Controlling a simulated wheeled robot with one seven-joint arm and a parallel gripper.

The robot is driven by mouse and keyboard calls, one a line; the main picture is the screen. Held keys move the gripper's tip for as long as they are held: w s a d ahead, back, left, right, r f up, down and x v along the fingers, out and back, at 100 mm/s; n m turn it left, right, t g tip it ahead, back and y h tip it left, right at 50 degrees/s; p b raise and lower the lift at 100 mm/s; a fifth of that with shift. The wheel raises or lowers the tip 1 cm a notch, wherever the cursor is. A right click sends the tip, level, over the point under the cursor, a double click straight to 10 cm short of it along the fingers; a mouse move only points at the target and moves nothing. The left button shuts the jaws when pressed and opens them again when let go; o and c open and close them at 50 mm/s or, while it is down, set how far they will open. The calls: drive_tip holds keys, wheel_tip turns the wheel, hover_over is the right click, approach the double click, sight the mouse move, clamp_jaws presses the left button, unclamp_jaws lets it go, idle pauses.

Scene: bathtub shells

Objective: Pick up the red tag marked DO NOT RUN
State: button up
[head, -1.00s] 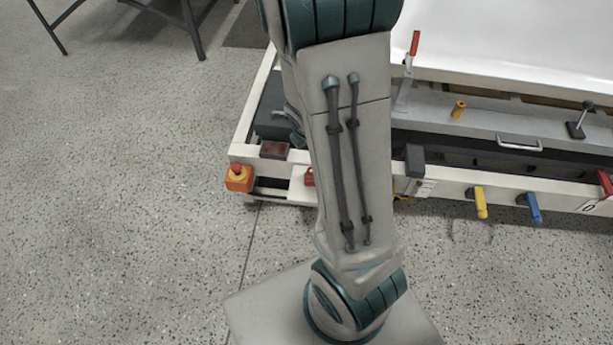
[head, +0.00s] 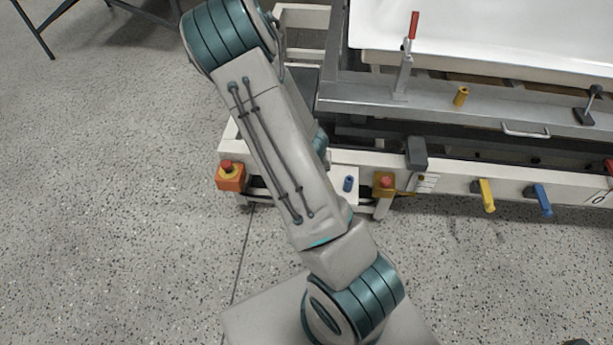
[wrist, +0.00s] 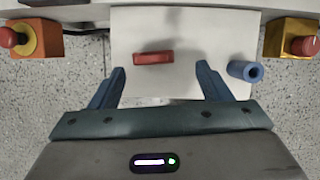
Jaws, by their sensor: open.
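In the wrist view a small red piece (wrist: 153,58), likely the red tag, lies on a white plate (wrist: 190,32). No lettering can be read on it. My gripper (wrist: 160,70) is open and empty, with its blue fingers spread wider than the red piece. The piece appears between the fingertips, a little left of centre and slightly beyond them. How far above the plate the fingers are is hard to tell. In the head view my arm hides the red piece and the gripper.
A blue cylinder (wrist: 245,71) stands close to the right finger; it also shows in the head view (head: 348,184). Yellow (head: 486,195) and blue (head: 540,199) handles sit further right.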

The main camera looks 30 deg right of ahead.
drive_tip(key=shift+w+a+b+x, duration=0.1)
drive_tip(key=shift+b+x, duration=0.2)
drive_tip(key=shift+x, duration=0.75)
drive_tip(key=shift+w+a+b+x, duration=0.15)
drive_tip(key=shift+b+x, duration=0.15)
drive_tip(key=shift+x, duration=0.75)
drive_tip(key=shift+w+a+b+x, duration=0.1)
drive_tip(key=shift+b+x, duration=0.2)
drive_tip(key=shift+x, duration=0.75)
drive_tip(key=shift+s+r, duration=0.1)
drive_tip(key=c, duration=1.1)
